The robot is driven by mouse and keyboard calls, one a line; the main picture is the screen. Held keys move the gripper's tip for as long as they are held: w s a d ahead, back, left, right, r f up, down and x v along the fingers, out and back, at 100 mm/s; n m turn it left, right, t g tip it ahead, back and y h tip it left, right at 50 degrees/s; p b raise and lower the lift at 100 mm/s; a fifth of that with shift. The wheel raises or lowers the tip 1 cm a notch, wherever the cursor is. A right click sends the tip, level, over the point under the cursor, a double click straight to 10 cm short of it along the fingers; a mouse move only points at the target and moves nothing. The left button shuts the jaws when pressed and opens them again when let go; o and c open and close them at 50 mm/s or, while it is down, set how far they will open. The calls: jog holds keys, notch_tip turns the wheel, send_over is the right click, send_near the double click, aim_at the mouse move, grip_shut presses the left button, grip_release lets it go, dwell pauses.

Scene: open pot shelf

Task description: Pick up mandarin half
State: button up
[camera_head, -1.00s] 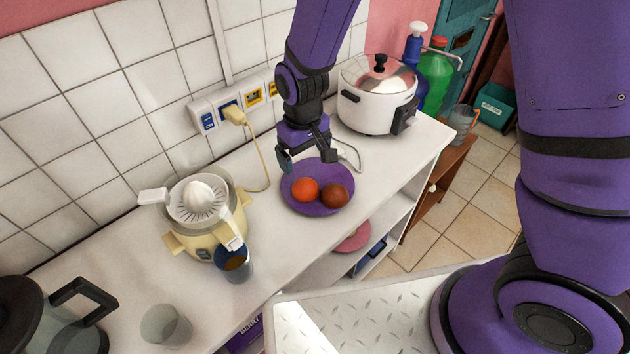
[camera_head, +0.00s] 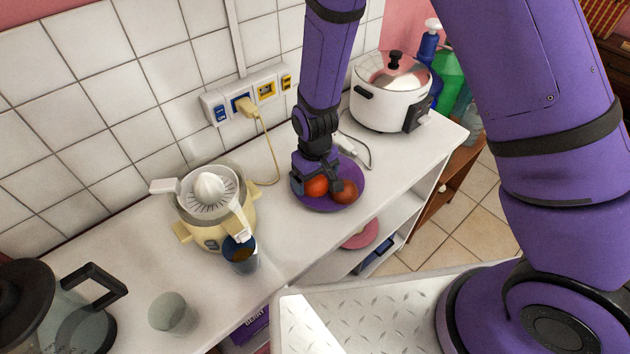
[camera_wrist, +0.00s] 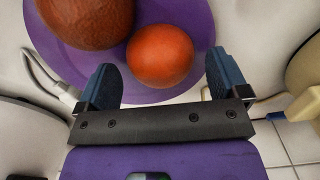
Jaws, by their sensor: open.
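Two round fruits lie on a purple plate (camera_head: 352,172) on the white counter. The orange one, likely the mandarin half (camera_head: 316,186), is on the left in the head view; it also shows in the wrist view (camera_wrist: 160,56). A darker reddish-brown fruit (camera_head: 345,191) lies beside it and shows in the wrist view (camera_wrist: 85,18). My gripper (camera_head: 320,190) is low over the plate. In the wrist view its blue-padded fingers (camera_wrist: 162,82) are open on either side of the orange fruit, with gaps between. Whether the orange fruit is cut cannot be seen.
A yellow juicer (camera_head: 212,205) with a cup (camera_head: 241,256) at its front stands left of the plate. A white cooker (camera_head: 390,95) stands behind to the right. A glass (camera_head: 173,314) and a kettle (camera_head: 62,310) are at the left. Cords run near the plate.

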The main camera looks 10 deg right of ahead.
jog(key=shift+f, duration=0.4)
jog(key=c, duration=1)
jog(key=shift+o, duration=0.2)
jog(key=shift+r, duration=0.15)
